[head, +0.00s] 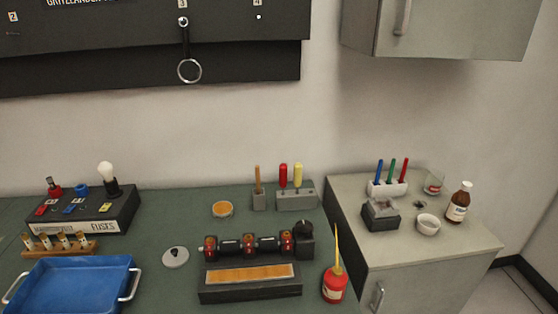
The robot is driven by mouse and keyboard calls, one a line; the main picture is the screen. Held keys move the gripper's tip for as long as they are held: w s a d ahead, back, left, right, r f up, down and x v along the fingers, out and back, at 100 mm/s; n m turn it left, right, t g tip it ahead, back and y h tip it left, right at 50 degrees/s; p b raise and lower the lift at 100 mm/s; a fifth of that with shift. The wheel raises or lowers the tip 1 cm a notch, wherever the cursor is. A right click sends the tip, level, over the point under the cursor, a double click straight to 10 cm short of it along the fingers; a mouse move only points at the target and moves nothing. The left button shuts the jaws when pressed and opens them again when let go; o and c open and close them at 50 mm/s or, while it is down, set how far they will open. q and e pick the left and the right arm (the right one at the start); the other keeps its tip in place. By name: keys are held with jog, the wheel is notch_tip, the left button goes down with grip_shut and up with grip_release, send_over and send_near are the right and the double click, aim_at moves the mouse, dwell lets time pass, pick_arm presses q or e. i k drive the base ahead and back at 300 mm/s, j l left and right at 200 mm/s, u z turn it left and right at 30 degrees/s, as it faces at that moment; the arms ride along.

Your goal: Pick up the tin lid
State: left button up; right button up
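The tin lid appears to be the round pale grey disc (172,261) with a small dark knob on top. It lies on the green bench top, between the blue tray and the black roller device. A small round tin (222,209) with orange contents stands open behind it, apart from it. Nothing covers the disc. Neither of my grippers is in view.
A blue tray (70,284) with metal handles is left of the disc. The black roller device (250,287) is to the right, with a red oil can (334,286) beyond. A fuse box (88,212) stands back left. Bench around the disc is clear.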

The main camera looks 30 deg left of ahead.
aim_at(176, 257)
jog(key=u, duration=1.4)
